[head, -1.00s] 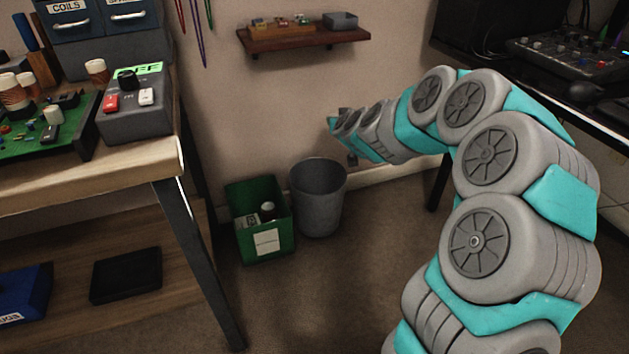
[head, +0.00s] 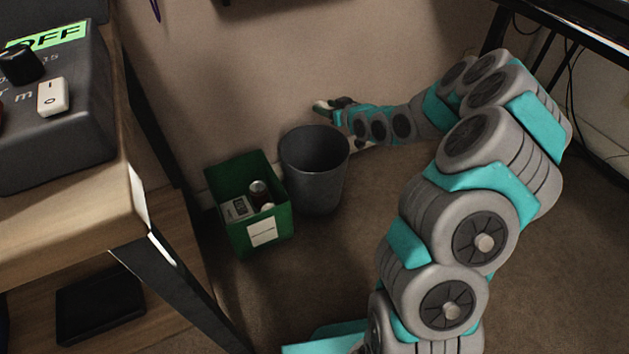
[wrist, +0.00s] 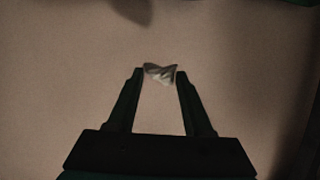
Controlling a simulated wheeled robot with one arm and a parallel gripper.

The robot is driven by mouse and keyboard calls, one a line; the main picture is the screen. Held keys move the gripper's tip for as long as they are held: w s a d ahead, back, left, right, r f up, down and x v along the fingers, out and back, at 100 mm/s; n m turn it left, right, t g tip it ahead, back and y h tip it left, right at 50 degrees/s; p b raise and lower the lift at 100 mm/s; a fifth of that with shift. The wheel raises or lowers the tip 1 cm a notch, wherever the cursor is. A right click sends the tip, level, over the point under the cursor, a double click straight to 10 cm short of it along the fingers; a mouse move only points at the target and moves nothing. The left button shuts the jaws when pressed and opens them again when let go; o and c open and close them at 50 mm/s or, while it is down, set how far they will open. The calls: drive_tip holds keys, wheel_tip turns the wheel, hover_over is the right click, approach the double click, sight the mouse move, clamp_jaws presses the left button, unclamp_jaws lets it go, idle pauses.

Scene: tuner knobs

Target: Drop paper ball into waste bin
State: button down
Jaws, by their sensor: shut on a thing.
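A crumpled, pale grey-white paper ball (wrist: 159,76) is held between the two dark fingertips of my gripper (wrist: 160,72) in the wrist view. In the head view, my gripper (head: 325,106) is small and shut on the ball, near the wall. It appears just above and slightly right of the middle of the waste bin's rim. The waste bin (head: 314,188) is a round grey bin standing upright on the carpet, with an open top. How far the ball is from the opening in depth is hard to tell.
A green box (head: 268,237) with a white label, holding a can and other items, stands close left of the waste bin. A workbench (head: 75,222) with a grey switch box (head: 60,120) fills the left side. The wall (head: 230,90) is behind the bin. Carpet in front is clear.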

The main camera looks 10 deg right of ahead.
wheel_tip(320, 180, down, 9)
drive_tip(key=s+y+b, duration=0.1)
drive_tip(key=b, duration=0.3)
drive_tip(key=shift+s+a+n, duration=0.2)
drive_tip(key=shift+s+n, duration=0.05)
drive_tip(key=shift+n, duration=0.15)
drive_tip(key=shift+r, duration=0.1)
drive_tip(key=shift+c, duration=1.1)
unclamp_jaws()
drive_tip(key=v, duration=0.7)
drive_tip(key=shift+s+r+p, duration=0.25)
drive_tip(key=shift+s+p, duration=0.05)
drive_tip(key=shift+d, duration=0.15)
